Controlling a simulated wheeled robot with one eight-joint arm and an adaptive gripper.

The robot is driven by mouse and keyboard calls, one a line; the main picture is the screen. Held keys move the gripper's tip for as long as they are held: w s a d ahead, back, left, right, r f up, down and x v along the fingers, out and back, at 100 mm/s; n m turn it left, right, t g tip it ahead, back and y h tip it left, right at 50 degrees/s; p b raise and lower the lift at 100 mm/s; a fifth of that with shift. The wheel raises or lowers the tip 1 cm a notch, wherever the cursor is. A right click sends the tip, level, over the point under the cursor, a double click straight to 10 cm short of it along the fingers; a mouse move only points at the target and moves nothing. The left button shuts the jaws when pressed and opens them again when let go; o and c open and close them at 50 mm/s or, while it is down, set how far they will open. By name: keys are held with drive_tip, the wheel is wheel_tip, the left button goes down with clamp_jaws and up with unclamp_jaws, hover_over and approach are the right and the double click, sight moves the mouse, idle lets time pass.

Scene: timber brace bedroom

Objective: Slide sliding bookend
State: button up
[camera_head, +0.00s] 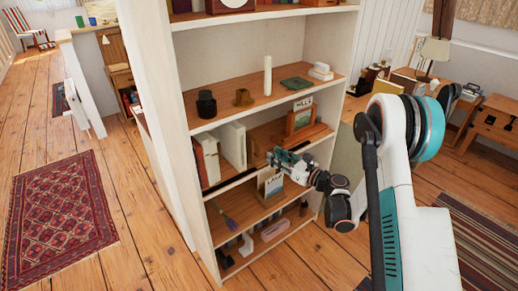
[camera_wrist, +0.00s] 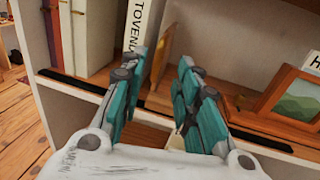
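The bookend appears to be the brown wooden upright (camera_wrist: 158,92) seen between my fingers in the wrist view, right of a tall white book (camera_wrist: 143,25). Most of it is hidden by the fingers, and I cannot tell whether they touch it. My gripper (camera_wrist: 172,62) has its two teal fingers spread with a gap between them. In the head view, my gripper (camera_head: 283,158) is at the front of the middle shelf, right of the white books (camera_head: 232,145). A dark rail (camera_wrist: 75,84) runs along the shelf's front edge.
A wooden picture frame (camera_wrist: 295,95) stands right of my gripper on that shelf. A card (camera_head: 273,185) stands on the shelf below. The bookcase's white side panel (camera_head: 158,110) is on the left. Rugs (camera_head: 62,215) lie on the open wooden floor.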

sight(254, 142)
drive_tip(key=b+x, duration=0.2)
drive_tip(key=x, duration=0.7)
drive_tip(key=shift+w+a, duration=0.1)
drive_tip(key=shift+w, duration=0.05)
